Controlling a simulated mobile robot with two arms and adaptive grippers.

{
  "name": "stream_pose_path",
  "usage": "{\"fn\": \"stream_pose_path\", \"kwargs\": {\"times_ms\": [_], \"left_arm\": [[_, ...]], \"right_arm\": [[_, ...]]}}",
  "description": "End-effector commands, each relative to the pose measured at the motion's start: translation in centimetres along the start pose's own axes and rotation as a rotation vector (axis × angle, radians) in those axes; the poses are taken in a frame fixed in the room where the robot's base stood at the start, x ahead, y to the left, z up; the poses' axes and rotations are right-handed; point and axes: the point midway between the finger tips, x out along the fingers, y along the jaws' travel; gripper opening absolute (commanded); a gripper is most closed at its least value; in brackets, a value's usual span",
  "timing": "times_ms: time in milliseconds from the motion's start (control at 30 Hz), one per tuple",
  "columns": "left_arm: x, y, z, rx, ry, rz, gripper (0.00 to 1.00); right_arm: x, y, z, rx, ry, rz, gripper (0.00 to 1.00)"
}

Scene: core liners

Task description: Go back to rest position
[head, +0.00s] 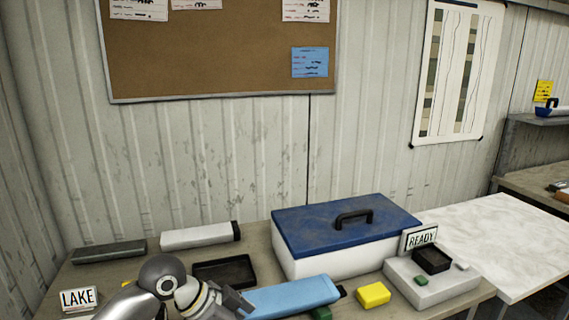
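My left arm comes in at the bottom left, and its gripper (232,303) is low over the table at the left end of a light blue core liner (295,296). The fingertips are partly hidden, and I cannot tell whether they touch the liner or are open or shut. The blue liner lies on the table with a dark end at its right. A white liner with a black end (197,235) lies at the back, left of the middle. A dark grey-green liner (110,251) lies at the far left. My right gripper is not in view.
A white cooler with a blue lid (345,225) stands at the back. A black tray (224,272), a yellow block (373,294), a grey-white block (437,290) bearing a small black tray, a LAKE sign (78,299) and a READY sign (419,239) are around. A pale table (510,235) adjoins right.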

Motion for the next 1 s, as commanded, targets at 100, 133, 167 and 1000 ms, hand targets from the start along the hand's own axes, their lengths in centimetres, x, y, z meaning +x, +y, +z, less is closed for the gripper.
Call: {"fn": "stream_pose_path", "kwargs": {"times_ms": [100,133,167,1000], "left_arm": [[1.1,0.8,0.8,-0.019,-0.001,-0.005,1.00],[1.4,1.0,0.9,-0.023,-0.001,-0.007,1.00],[1.7,1.2,1.2,-0.028,-0.001,-0.010,1.00],[6.7,11.9,17.6,-0.611,-0.095,-0.332,1.00]], "right_arm": [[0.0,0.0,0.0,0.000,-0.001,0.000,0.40],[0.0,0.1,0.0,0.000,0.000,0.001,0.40],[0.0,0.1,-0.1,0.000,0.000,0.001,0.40],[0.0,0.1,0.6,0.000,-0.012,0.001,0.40]]}}
